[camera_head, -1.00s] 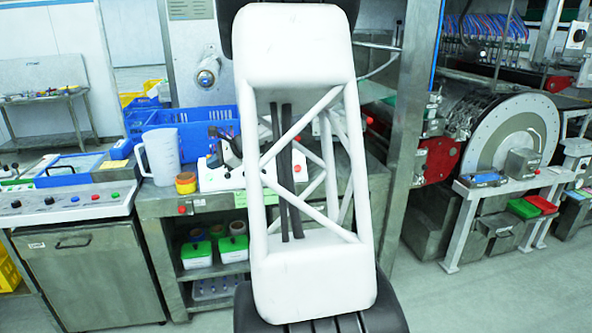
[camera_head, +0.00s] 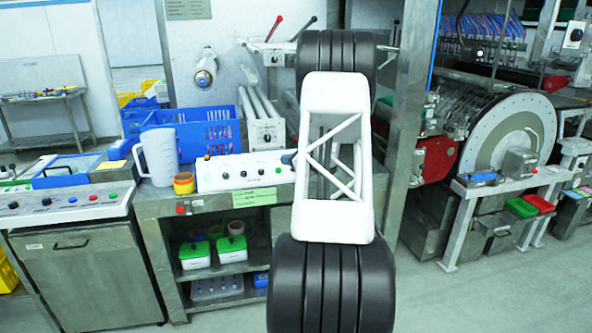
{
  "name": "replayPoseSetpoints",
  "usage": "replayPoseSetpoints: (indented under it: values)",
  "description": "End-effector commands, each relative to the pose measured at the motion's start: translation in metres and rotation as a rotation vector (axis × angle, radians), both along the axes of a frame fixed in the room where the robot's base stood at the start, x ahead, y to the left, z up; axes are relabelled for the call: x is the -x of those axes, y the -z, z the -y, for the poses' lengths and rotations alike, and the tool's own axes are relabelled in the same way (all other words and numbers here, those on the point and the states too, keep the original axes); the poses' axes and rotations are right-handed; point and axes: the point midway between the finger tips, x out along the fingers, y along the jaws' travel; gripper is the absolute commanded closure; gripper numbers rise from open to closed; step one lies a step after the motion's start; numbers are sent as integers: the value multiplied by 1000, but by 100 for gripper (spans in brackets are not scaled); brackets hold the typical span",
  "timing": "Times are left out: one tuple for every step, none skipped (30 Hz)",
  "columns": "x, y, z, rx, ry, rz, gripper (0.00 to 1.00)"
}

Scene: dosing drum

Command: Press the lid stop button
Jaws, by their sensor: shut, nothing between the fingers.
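I cannot tell which button is the lid stop; the labels are too small to read. A white control panel (camera_head: 228,174) with several small dark knobs and a small orange-topped part stands on the middle bench. A red button (camera_head: 181,210) sits on the bench front below it. The left console (camera_head: 70,212) has a row of buttons, including a red one (camera_head: 95,197) and a green one (camera_head: 115,196). My arm covers the right end of the white panel. My gripper is hidden behind the arm; a small dark shape beside the arm there is unclear.
A large drum machine (camera_head: 510,130) is at the right. The floor in front is clear.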

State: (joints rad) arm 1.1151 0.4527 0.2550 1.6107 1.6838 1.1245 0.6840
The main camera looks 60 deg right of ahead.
Motion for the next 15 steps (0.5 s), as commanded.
replayPoseSetpoints:
  values:
    - [8, 6, 14, -17, 25, 11, 100]
    - [12, 9, 21, -26, 39, 17, 100]
    - [17, 13, 30, -38, 56, 25, 100]
    - [20, 15, 35, -44, 67, 30, 100]
    - [23, 16, 41, -50, 76, 36, 100]
    - [27, 19, 47, -58, 88, 42, 100]
    - [29, 21, 51, -64, 96, 46, 100]
    - [32, 23, 55, -68, 104, 50, 100]
    - [34, 24, 59, -74, 111, 54, 100]
    - [35, 25, 61, -77, 116, 56, 100]
    - [37, 26, 63, -81, 120, 59, 100]
    - [38, 26, 65, -83, 123, 61, 100]
    - [38, 27, 66, -85, 126, 62, 100]
    - [39, 27, 66, -85, 127, 63, 100]
    - [39, 27, 67, -86, 128, 64, 100]
